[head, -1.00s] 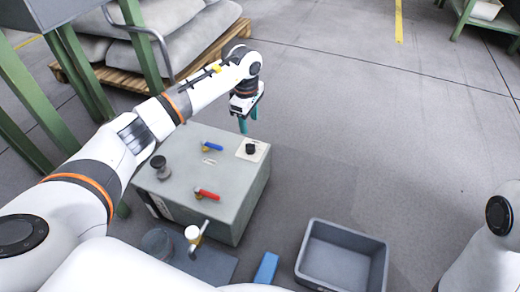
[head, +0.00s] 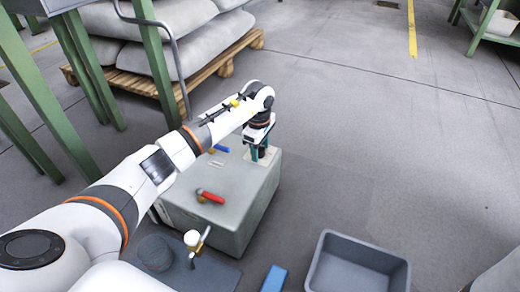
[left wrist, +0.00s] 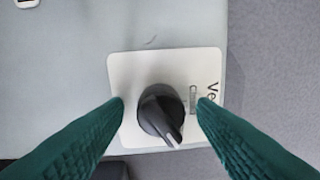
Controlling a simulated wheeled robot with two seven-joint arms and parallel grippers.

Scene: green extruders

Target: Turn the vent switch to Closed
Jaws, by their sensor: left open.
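The vent switch (left wrist: 160,115) is a black rotary knob with a pale pointer line, on a white label plate (left wrist: 135,70) in the left wrist view. Its pointer aims toward the lower right of that view. Part of the lettering shows at the plate's right edge, and the left gripper's finger hides the rest. My left gripper (left wrist: 160,102) is open, with one teal finger on each side of the knob and a gap to it on both sides. In the head view the left gripper (head: 260,155) points down over the plate at the grey box's far right corner and mostly hides the knob.
The grey box (head: 240,215) carries a red-handled valve (head: 210,197) and a blue-handled valve (head: 221,148). A brass valve (head: 195,241) stands in front of it. A grey bin (head: 355,265) and a blue block (head: 274,279) are at the front.

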